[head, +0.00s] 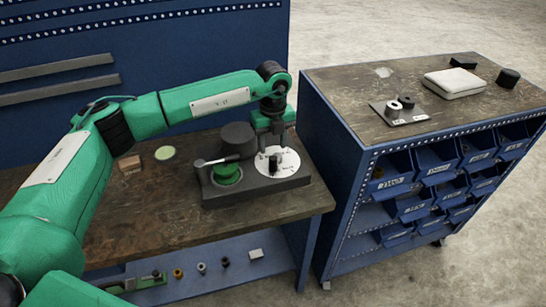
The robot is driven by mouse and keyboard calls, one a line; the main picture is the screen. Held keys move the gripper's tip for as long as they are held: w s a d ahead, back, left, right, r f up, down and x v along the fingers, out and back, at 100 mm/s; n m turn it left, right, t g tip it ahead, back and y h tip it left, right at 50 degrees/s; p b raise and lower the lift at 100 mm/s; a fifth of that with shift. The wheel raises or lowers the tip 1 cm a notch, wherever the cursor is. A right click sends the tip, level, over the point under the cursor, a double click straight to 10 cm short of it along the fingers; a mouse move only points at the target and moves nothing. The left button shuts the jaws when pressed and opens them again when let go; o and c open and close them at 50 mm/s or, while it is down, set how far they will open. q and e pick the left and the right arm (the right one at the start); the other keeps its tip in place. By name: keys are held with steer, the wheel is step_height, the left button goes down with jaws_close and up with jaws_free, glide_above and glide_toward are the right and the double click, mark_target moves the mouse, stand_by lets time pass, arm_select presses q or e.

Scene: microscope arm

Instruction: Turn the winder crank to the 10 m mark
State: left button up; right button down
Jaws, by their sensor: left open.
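The winder has a dark base (215,193) on the wooden workbench in the head view. A green spool (227,174) sits on its left part, with a grey lever beside it. A round white dial (295,171) with small dark marks is on its right part; the marks are too small to read. A black upright piece, apparently the crank (274,164), stands over the dial. My left gripper (274,146) is open and points down just above the dial, close to the crank. I cannot tell whether the fingers touch it. My right gripper is out of view.
A dark cylinder (238,137) stands behind the winder. A green-topped disc (165,153) and a wooden block (129,165) lie to the left. A blue cart (335,150) with labelled bins stands close on the right. The bench front (150,230) is clear.

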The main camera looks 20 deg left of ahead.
mark_target(273, 157)
arm_select(q)
step_height(273, 157, down, 7)
steer(key=shift+f+p, duration=0.1)
steer(key=shift+p, duration=0.65)
jaws_close()
